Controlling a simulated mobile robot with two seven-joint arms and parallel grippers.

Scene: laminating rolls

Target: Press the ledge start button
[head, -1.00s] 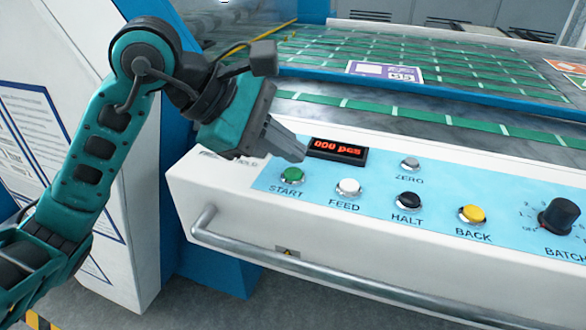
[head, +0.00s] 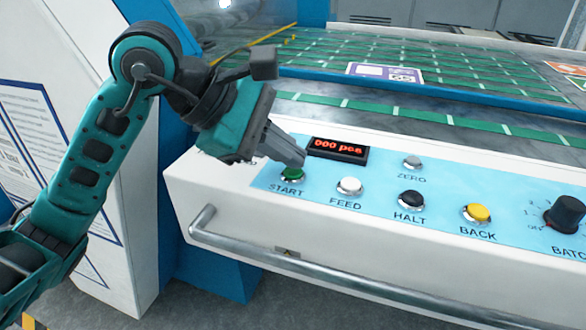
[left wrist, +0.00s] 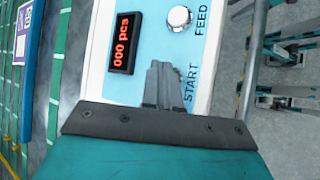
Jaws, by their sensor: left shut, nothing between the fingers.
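The green start button (head: 292,175) sits at the left end of the light blue control panel on the white ledge, above the word START. My left gripper (head: 298,163) is shut and empty. Its fingertips are right at the upper edge of the button in the head view; whether they touch it I cannot tell. My right gripper is in neither view.
The red display (head: 337,150) reads 000 pcs. The white FEED (head: 349,186), black HALT (head: 411,200), yellow BACK (head: 477,213) and grey ZERO (head: 412,162) buttons and a black knob (head: 564,214) lie to the right. A metal rail (head: 300,271) runs along the ledge front.

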